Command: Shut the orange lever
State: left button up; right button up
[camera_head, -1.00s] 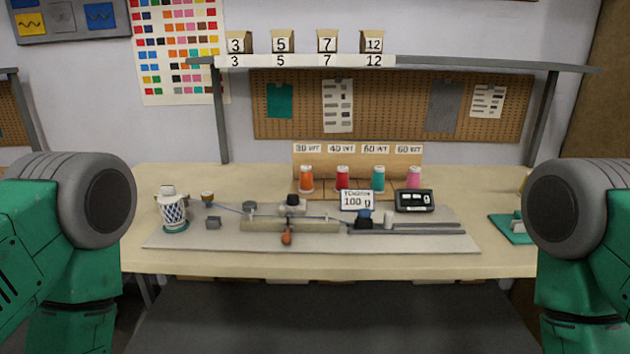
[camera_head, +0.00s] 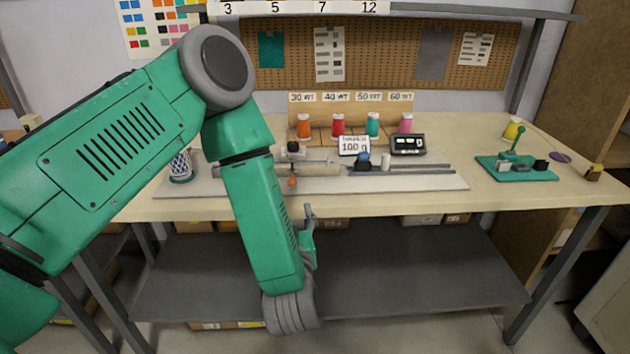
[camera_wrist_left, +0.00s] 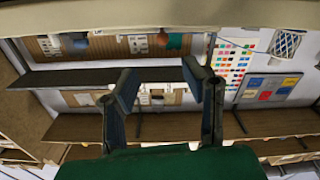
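The orange lever (camera_head: 292,182) is small and sits at the front of the pale bar of the tension device (camera_head: 320,170), on a grey base plate (camera_head: 420,183) on the bench. Its exact angle is too small to tell. My left gripper (camera_head: 309,217) is just in front of the bench's front edge, below and slightly right of the lever, apart from it. In the left wrist view its two fingers (camera_wrist_left: 160,82) stand apart with nothing between them; the lever does not show there. My right gripper is out of view.
A patterned thread cone (camera_head: 180,167) stands left on the plate. A tension sign (camera_head: 354,146), a display (camera_head: 408,144) and several spools line the back. A green fixture (camera_head: 517,167) sits at the right. A dark lower shelf (camera_head: 400,270) lies under the bench (camera_head: 440,203).

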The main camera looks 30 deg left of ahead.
aim_at(292, 186)
pick_arm(q)
jog(key=b+x, duration=0.1)
jog(key=x, duration=1.1)
jog(key=shift+a+f, duration=0.15)
jog(key=shift+a, duration=0.15)
jog(key=shift+w+a, duration=0.25)
jog(key=shift+w, duration=0.35)
jog(key=shift+a, duration=0.1)
grip_shut()
